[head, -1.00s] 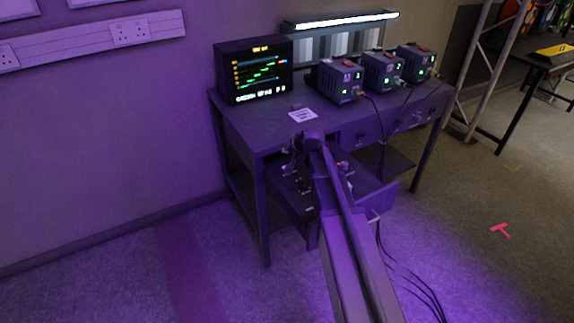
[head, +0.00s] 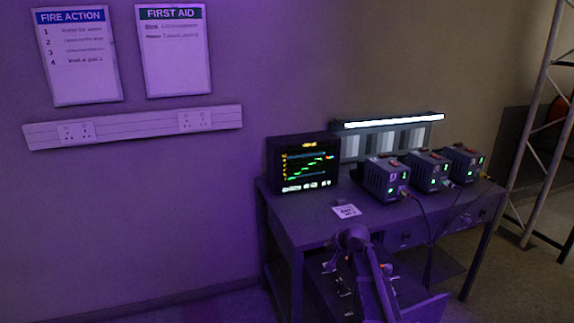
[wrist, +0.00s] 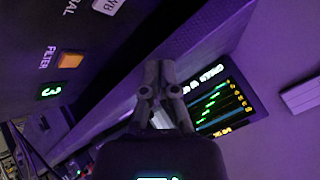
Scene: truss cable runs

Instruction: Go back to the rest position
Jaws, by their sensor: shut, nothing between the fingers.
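My gripper (wrist: 159,68) is shut and empty in the wrist view, its two fingers together. In that view it points past a dark panel (wrist: 50,85) with an orange FILTER button and a green digit, on the left. A lit monitor (wrist: 218,105) shows to the right of the fingers. In the head view my arm reaches up from the bottom edge in front of the bench (head: 300,222). The fingers cannot be made out there.
On the bench stand the monitor (head: 303,163), several grey power units (head: 385,180) with cables, and a white card (head: 346,211). An open drawer (head: 425,308) juts out below. A truss (head: 540,110) stands at right. Wall posters (head: 75,55) and a socket rail (head: 130,128) are at left.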

